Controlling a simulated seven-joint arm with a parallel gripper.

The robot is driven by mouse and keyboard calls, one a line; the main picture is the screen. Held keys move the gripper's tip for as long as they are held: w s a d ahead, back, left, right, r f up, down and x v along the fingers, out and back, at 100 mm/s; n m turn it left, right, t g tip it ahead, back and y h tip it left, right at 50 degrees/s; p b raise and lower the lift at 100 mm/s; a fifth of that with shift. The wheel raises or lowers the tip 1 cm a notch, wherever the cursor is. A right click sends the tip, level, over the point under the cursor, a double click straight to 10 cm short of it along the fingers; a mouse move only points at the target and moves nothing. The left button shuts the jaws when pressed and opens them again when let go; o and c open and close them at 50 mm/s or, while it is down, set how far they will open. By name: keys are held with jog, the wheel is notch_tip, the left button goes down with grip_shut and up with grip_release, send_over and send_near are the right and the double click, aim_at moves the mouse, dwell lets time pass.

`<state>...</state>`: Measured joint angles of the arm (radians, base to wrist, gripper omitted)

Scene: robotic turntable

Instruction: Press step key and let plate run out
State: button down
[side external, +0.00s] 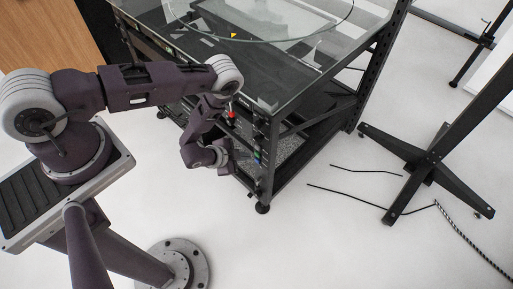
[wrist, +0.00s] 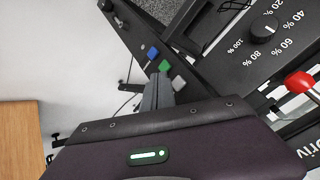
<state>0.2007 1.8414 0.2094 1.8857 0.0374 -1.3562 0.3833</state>
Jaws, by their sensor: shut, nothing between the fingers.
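The round glass plate (side external: 262,41) lies on top of the black frame, with a yellow marker (side external: 233,35) near its front edge. I cannot read which is the step key. In the side view my gripper (side external: 230,168) is low beside the frame's front corner, partly hidden by my arm.
The black frame (side external: 285,181) stands close to my arm. A black stand (side external: 427,160) and loose cables lie on the right floor.

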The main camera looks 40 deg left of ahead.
jog(key=shift+s, duration=1.75)
jog(key=w+a+r+n+g+y, duration=0.1)
jog(key=w+a+r+n+y, duration=0.2)
jog(key=r, duration=0.4)
jog(key=w+a+r+n+g, duration=0.1)
jog(key=w+r+n, duration=0.35)
jog(key=r, duration=0.35)
jog(key=s+d+r+n+g+h, duration=0.1)
jog(key=s+r+n, duration=0.15)
jog(key=r, duration=0.95)
jog(key=s+d+r+n+g+h, duration=0.1)
jog(key=s+d+r, duration=0.15)
jog(key=r, duration=0.85)
jog(key=s+d+r+m, duration=0.1)
jog(key=s+r, duration=0.5)
jog(key=r, duration=0.4)
jog(key=s+r, duration=0.3)
jog(key=s, duration=0.4)
jog(key=s+r+m, duration=0.1)
jog(key=s+r, duration=0.2)
jog(key=s, duration=0.5)
jog(key=shift+a+r+t, duration=0.2)
jog(key=shift+a+t, duration=0.1)
jog(key=shift+t, duration=0.1)
